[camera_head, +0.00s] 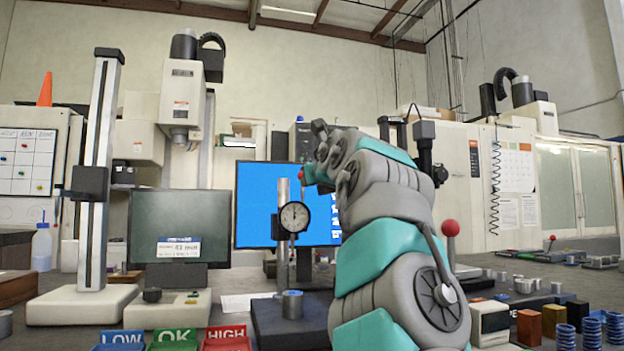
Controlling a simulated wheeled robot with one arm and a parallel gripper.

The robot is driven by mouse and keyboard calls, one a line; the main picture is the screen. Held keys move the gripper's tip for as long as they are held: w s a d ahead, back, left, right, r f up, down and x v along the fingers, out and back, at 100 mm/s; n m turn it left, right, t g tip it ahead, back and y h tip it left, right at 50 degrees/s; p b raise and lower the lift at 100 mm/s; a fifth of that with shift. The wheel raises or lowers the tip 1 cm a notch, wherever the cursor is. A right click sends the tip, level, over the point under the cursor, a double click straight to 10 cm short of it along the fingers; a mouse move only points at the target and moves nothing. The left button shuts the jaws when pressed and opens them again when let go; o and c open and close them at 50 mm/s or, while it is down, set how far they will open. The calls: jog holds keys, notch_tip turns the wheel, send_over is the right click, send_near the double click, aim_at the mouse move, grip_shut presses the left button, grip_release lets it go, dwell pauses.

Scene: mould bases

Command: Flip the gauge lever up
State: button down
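The dial gauge (295,217) has a round pale face with a dark rim and hangs on a metal column (283,190). The column rises from a dark block base (275,318). A grey cylinder (292,303) stands on the base under the gauge. A small red tip (302,174) shows just above the dial, beside my wrist; it may be the lever's end, but the lever itself is not clear. My teal and grey arm fills the centre right. My gripper (318,170) is at the arm's far end, close above and right of the dial. The wrist largely hides its fingers.
Blue LOW (122,340), green OK (171,338) and red HIGH (226,336) bins stand at the front. A dark monitor (180,225) and a tall height stand (100,170) are left. A red ball knob (450,228), blocks and blue springs (566,337) are right.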

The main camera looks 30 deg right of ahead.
jog(key=shift+a+r+t, duration=0.2)
jog(key=shift+r+t, duration=0.1)
jog(key=shift+r, duration=0.85)
jog(key=shift+s, duration=0.15)
jog(key=s+a+f+b, duration=0.1)
jog(key=s+b, duration=0.2)
jog(key=s, duration=0.4)
jog(key=shift+f+g, duration=0.3)
jog(key=shift+g, duration=0.1)
jog(key=shift+s, duration=0.2)
